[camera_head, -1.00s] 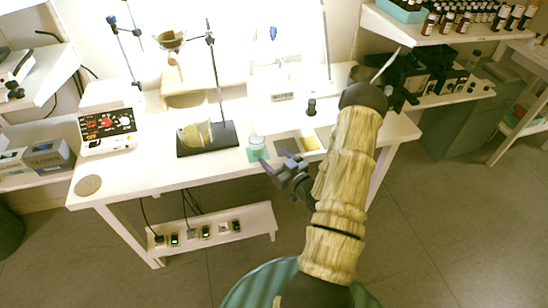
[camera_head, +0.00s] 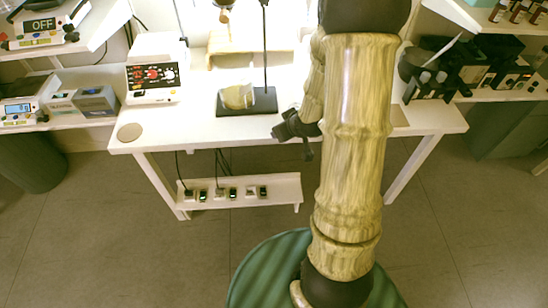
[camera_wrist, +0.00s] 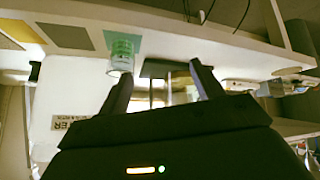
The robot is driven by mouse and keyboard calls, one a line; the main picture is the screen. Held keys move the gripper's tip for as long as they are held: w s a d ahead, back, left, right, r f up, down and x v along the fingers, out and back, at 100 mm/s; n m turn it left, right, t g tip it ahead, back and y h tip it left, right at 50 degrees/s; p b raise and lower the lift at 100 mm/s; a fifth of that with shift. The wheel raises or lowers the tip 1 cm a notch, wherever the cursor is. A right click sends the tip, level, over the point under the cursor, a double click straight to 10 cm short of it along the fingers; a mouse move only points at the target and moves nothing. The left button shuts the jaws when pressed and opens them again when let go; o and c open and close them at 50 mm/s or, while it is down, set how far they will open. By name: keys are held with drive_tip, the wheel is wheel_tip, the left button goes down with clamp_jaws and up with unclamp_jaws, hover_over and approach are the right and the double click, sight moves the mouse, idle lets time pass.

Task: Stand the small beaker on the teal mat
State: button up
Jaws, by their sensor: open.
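The small beaker (camera_wrist: 121,60) is clear with green markings and shows in the wrist view, where the picture is inverted. It appears upright on the teal mat (camera_wrist: 138,40); its exact footing on the mat is hard to tell. My gripper (camera_wrist: 160,82) is open, with nothing between its fingers, and the beaker is apart from them, beyond the left finger. In the head view my gripper (camera_head: 298,128) is partly hidden by my arm, at the table's front edge. My arm hides the beaker and the teal mat there.
A yellow mat (camera_wrist: 68,35) and a grey mat (camera_wrist: 18,30) lie beside the teal one. A stand with a dark base (camera_head: 262,101) holds a larger glass vessel (camera_head: 237,95). A hotplate (camera_head: 152,80) and a round tan disc (camera_head: 130,132) are at the left.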

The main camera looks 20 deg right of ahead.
drive_tip(key=s+a+r+m+g, duration=0.1)
drive_tip(key=s+a+r+g, duration=0.1)
drive_tip(key=s, duration=0.5)
drive_tip(key=s+a+r+m+g, duration=0.1)
drive_tip(key=s+a+r+g, duration=0.2)
drive_tip(key=s+a+r, duration=0.2)
drive_tip(key=s+a, duration=0.2)
drive_tip(key=shift+s+a+r, duration=0.2)
drive_tip(key=shift+a+r, duration=0.05)
drive_tip(key=shift+a, duration=0.05)
drive_tip(key=shift+w, duration=0.1)
idle(0.4)
